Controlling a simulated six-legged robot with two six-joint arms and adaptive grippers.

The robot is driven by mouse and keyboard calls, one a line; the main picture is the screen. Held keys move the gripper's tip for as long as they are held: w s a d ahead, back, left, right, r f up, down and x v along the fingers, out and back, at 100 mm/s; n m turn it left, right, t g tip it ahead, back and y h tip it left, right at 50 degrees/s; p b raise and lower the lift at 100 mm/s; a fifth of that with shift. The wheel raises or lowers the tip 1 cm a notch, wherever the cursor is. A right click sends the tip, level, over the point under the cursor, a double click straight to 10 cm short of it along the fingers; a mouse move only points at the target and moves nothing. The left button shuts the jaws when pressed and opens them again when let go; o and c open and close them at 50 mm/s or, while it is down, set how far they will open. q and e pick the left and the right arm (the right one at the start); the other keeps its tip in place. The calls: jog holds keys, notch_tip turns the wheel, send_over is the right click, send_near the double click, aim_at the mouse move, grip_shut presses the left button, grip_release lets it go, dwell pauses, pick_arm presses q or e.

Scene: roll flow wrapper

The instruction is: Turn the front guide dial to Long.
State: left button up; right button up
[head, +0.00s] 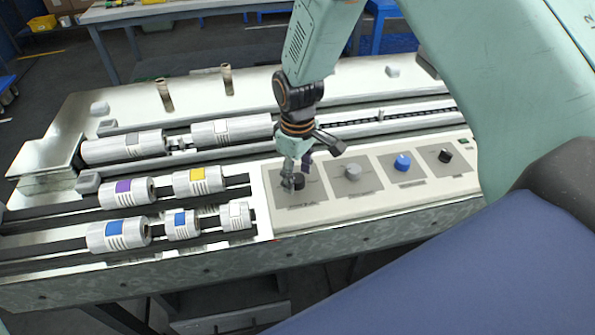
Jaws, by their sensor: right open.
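A cream control panel (385,200) carries a row of dials on grey plates. The leftmost dial is black (299,183); to its right are a grey dial (352,172), a blue dial (402,162) and another black dial (445,156). The labels are too small to read, so I cannot tell by name which is the front guide dial. My right gripper (294,178) points down at the leftmost black dial, open, with its fingers at the dial and partly covering it. Whether they touch it, and where its pointer faces, I cannot tell. My left gripper is out of view.
Several white rolls with coloured labels, such as a purple one (126,191), lie on dark rails left of the panel. Larger rolls (123,146) lie behind them. Two brown posts (164,95) stand on the metal bed. A conveyor channel (385,116) runs behind the panel.

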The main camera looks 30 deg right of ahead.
jog(key=shift+s+d, duration=0.1)
jog(key=shift+a, duration=0.3)
jog(key=c, duration=0.5)
jog(key=shift+d, duration=0.15)
jog(key=shift+c, duration=1.3)
jog(key=c, duration=0.4)
